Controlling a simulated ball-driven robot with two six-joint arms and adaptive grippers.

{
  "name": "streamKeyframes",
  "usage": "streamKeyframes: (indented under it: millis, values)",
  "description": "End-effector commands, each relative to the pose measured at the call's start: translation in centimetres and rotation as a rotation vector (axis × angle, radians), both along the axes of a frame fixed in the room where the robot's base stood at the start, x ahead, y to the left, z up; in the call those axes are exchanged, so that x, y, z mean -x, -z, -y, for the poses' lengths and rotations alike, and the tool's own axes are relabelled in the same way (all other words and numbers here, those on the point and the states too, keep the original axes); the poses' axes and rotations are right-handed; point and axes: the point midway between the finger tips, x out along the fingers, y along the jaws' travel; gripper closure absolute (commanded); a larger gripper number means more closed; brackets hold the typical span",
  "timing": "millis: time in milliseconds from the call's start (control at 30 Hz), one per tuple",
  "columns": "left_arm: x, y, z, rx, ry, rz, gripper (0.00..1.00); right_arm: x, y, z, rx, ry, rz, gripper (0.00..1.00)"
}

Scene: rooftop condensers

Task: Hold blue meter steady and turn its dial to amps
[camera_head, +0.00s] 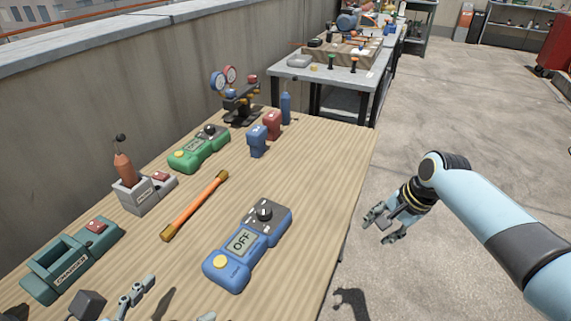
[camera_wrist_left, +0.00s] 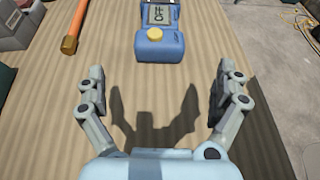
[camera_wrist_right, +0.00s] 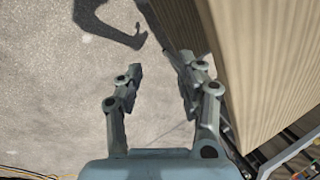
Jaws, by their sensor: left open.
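The blue meter (camera_head: 246,246) lies on the wooden table near its right edge. Its screen reads OFF, with a yellow button at the near end and a dark dial (camera_head: 264,211) at the far end. In the left wrist view the near end of the blue meter (camera_wrist_left: 160,42) shows at the top; its dial is out of frame. My left gripper (camera_wrist_left: 166,85) is open and empty above the table, short of the meter. In the head view only part of it (camera_head: 135,296) shows at the bottom. My right gripper (camera_head: 385,228) is open and empty, beyond the table's right edge, over the floor.
An orange-handled tool (camera_head: 195,205) lies left of the meter. A green meter (camera_head: 199,149), a teal case (camera_head: 72,260), a grey holder (camera_head: 143,194) and red and blue items (camera_head: 257,141) stand around. The table edge (camera_wrist_right: 215,70) is beside my right gripper.

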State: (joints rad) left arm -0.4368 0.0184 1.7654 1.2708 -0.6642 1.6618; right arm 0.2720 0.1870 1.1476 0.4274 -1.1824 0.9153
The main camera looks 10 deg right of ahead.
Motion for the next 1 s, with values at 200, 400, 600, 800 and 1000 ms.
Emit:
streamKeyframes:
  millis: [200, 400, 600, 800, 1000]
  values:
    - [0.0, 0.0, 0.0, 0.0, 0.0, 0.0, 0.0, -5.8, -9.6, -9.7, -0.182, 0.114, -0.131, 0.62]
    - [0.0, 0.0, 0.0, 0.0, 0.0, 0.0, 0.0, -5.9, -14.0, -18.3, -0.171, 0.136, -0.33, 0.62]
    - [-0.1, 0.0, 0.0, 0.0, 0.0, 0.0, 0.0, -5.4, -16.5, -21.7, -0.139, 0.145, -0.414, 0.62]
    - [-1.4, 0.7, 1.1, 0.002, -0.002, 0.001, 0.0, -5.3, -16.8, -22.1, -0.133, 0.148, -0.426, 0.62]
    - [-4.1, 2.1, 3.4, 0.003, -0.001, 0.0, 0.0, -5.3, -16.8, -22.0, -0.134, 0.147, -0.424, 0.62]
